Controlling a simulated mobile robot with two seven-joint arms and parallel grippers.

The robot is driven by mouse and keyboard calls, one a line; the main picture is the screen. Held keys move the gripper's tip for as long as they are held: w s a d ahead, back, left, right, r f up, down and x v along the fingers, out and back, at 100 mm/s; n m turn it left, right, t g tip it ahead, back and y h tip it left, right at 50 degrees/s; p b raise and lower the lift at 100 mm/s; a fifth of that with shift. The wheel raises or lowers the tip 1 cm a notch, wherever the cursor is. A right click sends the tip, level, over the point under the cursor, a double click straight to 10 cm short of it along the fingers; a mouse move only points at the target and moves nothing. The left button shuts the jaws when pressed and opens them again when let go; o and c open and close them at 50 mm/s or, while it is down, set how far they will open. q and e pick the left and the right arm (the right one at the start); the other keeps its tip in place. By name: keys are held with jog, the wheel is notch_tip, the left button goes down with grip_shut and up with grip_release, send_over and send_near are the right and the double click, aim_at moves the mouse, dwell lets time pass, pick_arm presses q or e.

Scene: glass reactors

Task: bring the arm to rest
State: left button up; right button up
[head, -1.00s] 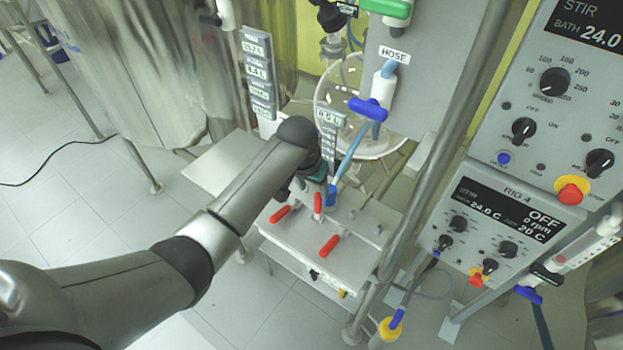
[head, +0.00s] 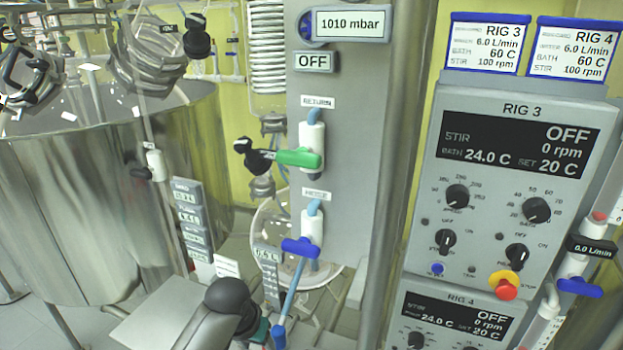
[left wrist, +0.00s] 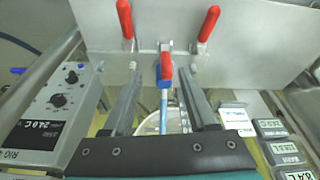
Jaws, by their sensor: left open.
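My left arm's wrist (head: 235,305) shows at the bottom of the head view, beside the light blue hose (head: 291,290); its fingers are hidden there. In the left wrist view my left gripper (left wrist: 163,70) is open, its two grey fingers apart. The middle red handle (left wrist: 165,68) and the blue hose (left wrist: 163,110) appear between the fingers; I cannot tell if they touch. Two more red handles (left wrist: 125,20) and (left wrist: 208,24) stand on the grey manifold plate (left wrist: 85,25). My right gripper is not in view.
The hose runs up to a blue-handled valve (head: 301,246) on the grey panel (head: 350,130). A green-handled valve (head: 298,158) sits above it. The RIG 3 control box (head: 510,190) stands at right, a large steel vessel (head: 110,190) at left. Label plates (head: 190,212) stand near the arm.

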pick_arm(q)
jog(key=s+a+r, duration=0.1)
jog(key=s+a, duration=0.1)
jog(key=s, duration=1.1)
jog(key=s+a+r, duration=0.1)
jog(key=s+a, duration=0.1)
jog(key=s, duration=1)
notch_tip(320, 180, down, 30)
jog(key=s+g+b, duration=0.1)
jog(key=s+b, duration=0.1)
jog(key=b, duration=0.6)
jog(key=s+a+f+b, duration=0.1)
jog(key=s+f+b, duration=0.2)
jog(key=s+f, duration=0.4)
jog(key=s+a+f+g+b, duration=0.1)
jog(key=s+f+b, duration=0.2)
jog(key=s+f, duration=0.5)
notch_tip(320, 180, down, 5)
jog(key=shift+s+a+y, duration=0.15)
jog(key=shift+s+y, duration=0.05)
jog(key=shift+y, duration=0.2)
